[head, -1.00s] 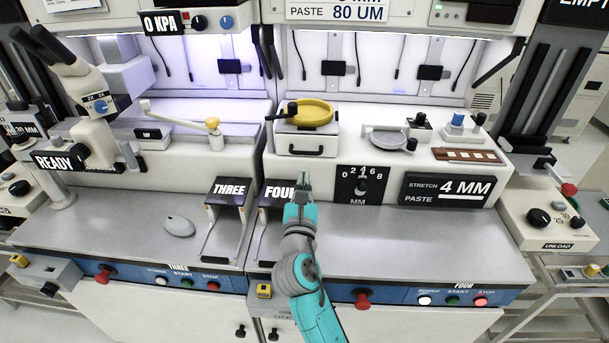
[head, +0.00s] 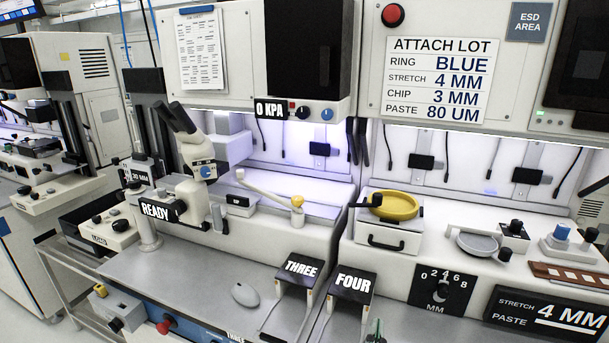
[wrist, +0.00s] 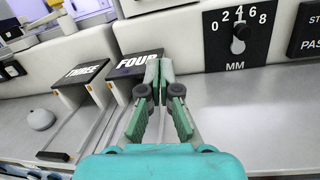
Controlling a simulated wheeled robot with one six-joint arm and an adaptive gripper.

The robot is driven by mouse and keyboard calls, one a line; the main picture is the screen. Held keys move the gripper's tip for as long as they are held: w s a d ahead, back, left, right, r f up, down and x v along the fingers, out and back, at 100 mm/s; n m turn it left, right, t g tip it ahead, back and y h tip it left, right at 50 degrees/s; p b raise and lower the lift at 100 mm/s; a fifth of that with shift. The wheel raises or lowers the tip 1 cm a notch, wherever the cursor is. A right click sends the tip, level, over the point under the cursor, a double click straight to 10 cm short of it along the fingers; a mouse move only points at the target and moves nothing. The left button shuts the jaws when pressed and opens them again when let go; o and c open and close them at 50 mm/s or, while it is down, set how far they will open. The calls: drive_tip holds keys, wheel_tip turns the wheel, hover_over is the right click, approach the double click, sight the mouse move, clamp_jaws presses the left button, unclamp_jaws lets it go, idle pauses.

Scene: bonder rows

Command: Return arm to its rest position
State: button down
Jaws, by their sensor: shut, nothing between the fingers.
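My gripper (wrist: 152,85) is shut and empty in the wrist view, its green fingertips together in front of the black FOUR stand (wrist: 135,64). In the head view only the tip of my gripper (head: 375,332) shows at the bottom edge, just below the FOUR stand (head: 353,283). The rest of my arm is out of that view. I cannot tell whether the fingers touch the stand.
A dial panel (head: 440,291) and a STRETCH/PASTE sign (head: 547,314) stand to the right. A yellow ring (head: 394,206) and a microscope (head: 188,150) are behind.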

drive_tip(key=s+f+m+g+y, duration=0.1)
drive_tip(key=s+f+m+y, duration=0.2)
drive_tip(key=s+f+m, duration=0.55)
drive_tip(key=s+f+m+g+y, duration=0.1)
drive_tip(key=s+f+m+y, duration=0.35)
drive_tip(key=s, duration=0.75)
drive_tip(key=s+d+r+m, duration=0.1)
drive_tip(key=s+m, duration=0.7)
drive_tip(key=s, duration=0.3)
drive_tip(key=s+d+r+m+g+h, duration=0.1)
drive_tip(key=s+r+m, duration=0.1)
drive_tip(key=s+m, duration=0.7)
drive_tip(key=shift+v, duration=0.95)
